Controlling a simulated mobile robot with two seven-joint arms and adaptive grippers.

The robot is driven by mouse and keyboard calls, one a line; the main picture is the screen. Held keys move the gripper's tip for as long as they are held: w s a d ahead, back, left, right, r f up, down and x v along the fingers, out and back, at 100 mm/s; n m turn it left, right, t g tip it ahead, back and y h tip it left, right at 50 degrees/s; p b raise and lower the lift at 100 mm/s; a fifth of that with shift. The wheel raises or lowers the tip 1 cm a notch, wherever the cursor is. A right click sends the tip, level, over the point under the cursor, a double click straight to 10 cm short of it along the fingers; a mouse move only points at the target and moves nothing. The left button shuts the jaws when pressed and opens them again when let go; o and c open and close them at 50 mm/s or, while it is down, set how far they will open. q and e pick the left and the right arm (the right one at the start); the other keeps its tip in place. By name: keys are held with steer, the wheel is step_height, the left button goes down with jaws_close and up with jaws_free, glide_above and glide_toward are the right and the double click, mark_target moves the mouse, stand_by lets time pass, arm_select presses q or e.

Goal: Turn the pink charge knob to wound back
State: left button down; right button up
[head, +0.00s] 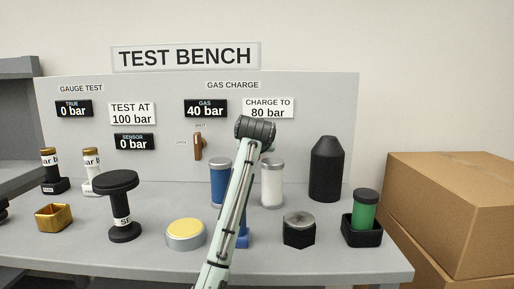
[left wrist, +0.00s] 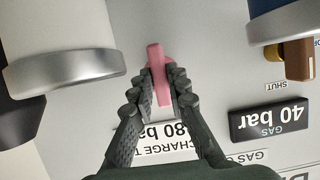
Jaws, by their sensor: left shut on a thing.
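The pink charge knob (left wrist: 157,72) shows in the left wrist view as a narrow upright bar on the bench's back panel. My left gripper (left wrist: 160,86) has a dark ridged finger on each side of the knob and is shut on it. In the head view my left arm (head: 255,130) reaches up to the panel below the "CHARGE TO 80 bar" sign (head: 268,107), and it hides the knob and fingertips. The gas display (head: 206,108) reads 40 bar; it also shows upside down in the wrist view (left wrist: 268,118). My right gripper is not in view.
A brown valve handle (head: 198,147) hangs left of my arm. A blue cylinder (head: 220,180), a white cylinder (head: 271,185) and a black bottle (head: 326,170) stand close to the panel. A black hexagonal block (head: 299,232) and a green canister (head: 363,212) stand at right.

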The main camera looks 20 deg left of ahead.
arm_select(q)
steer(key=c, duration=1.5)
jaws_free()
steer(key=v, duration=1.2)
